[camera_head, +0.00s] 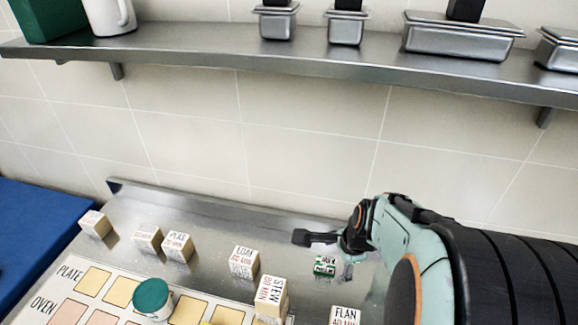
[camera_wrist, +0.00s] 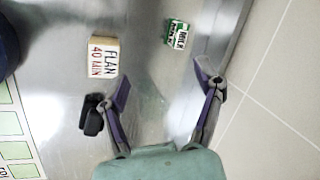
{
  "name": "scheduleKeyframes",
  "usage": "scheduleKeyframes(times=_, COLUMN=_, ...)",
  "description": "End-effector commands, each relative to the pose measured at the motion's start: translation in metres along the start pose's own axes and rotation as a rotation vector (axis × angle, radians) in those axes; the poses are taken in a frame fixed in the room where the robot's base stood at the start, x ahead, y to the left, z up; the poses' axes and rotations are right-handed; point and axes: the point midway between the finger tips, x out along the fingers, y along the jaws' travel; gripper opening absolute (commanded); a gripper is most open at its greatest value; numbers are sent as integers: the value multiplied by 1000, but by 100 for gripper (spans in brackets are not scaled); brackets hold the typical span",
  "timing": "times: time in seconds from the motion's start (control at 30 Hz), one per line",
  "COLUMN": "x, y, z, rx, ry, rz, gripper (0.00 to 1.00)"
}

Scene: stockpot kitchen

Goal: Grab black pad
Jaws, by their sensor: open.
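A small black object (camera_wrist: 91,115), which looks like the black pad, shows in the wrist view just outside my left finger, over the steel counter. The finger's link partly covers it, and I cannot tell whether they touch. I do not make it out in the head view, where my arm covers the counter at lower right. My gripper (camera_wrist: 162,88) is open, its two fingers wide apart with only bare steel between them. In the head view my gripper (camera_head: 325,238) is above the counter near the wall.
A FLAN block (camera_wrist: 104,57) and a small green MILK block (camera_wrist: 177,34) stand beyond the fingertips. Further left are a LOAF block (camera_head: 244,262), a STEW block (camera_head: 270,297), a teal-lidded jar (camera_head: 152,298) and a PLATE/OVEN board (camera_head: 68,285). The tiled wall is close on the right in the wrist view.

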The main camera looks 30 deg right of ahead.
Motion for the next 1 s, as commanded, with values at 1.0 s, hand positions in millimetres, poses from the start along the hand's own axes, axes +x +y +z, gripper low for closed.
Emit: scheduleKeyframes(times=1.0, x=109, y=194, z=-143, rx=717, ry=144, rz=298, gripper=67)
